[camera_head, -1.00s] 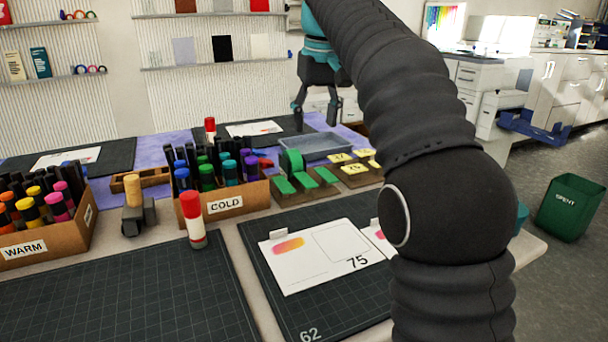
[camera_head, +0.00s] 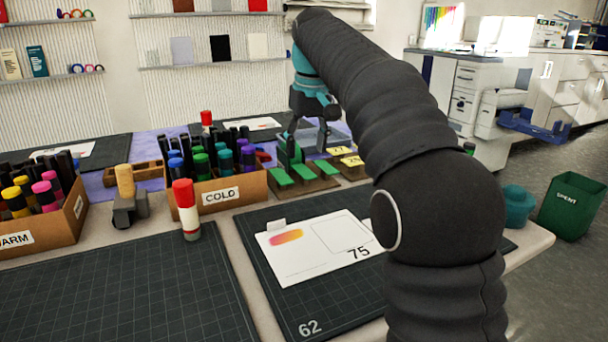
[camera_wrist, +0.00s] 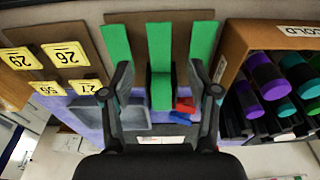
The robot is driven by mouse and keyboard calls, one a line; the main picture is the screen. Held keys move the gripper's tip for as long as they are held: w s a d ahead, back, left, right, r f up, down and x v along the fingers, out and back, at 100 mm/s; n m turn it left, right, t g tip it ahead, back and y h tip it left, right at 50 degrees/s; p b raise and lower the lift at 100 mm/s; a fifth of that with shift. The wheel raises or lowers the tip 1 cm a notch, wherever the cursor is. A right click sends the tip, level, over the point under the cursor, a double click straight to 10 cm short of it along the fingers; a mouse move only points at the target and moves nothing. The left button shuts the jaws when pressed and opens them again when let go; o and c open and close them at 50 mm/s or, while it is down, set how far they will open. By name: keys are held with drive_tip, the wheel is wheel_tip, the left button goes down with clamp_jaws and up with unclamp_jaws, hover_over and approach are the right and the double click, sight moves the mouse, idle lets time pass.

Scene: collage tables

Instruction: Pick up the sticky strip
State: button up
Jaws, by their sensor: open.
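Green sticky strips lie in a row on a brown holder (camera_head: 313,185), with a green upright part behind them. In the wrist view there are three strips: a left strip (camera_wrist: 116,42), a middle strip (camera_wrist: 160,45) and a right strip (camera_wrist: 203,40). My gripper (camera_head: 307,154) is open and empty, pointing down above the back of the holder. In the wrist view, the fingers of my gripper (camera_wrist: 160,92) stand either side of the middle strip's line, apart from it. The head view partly hides the strips' back ends behind the fingers.
The COLD marker box (camera_head: 240,190) stands close beside the holder. Yellow number cards (camera_head: 352,161) lie on the other side. A red-capped marker (camera_head: 187,210) stands in front of the box. A white card (camera_head: 300,260) lies on the dark mat (camera_head: 350,305). A green bin (camera_head: 570,207) stands right.

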sight(304, 171)
drive_tip(key=f, duration=0.2)
drive_tip(key=w+f+b, duration=0.1)
drive_tip(key=f, duration=0.1)
drive_tip(key=shift+a+f, duration=0.2)
drive_tip(key=shift+f, duration=0.05)
drive_tip(key=c, duration=0.8)
drive_tip(key=shift+r, duration=0.15)
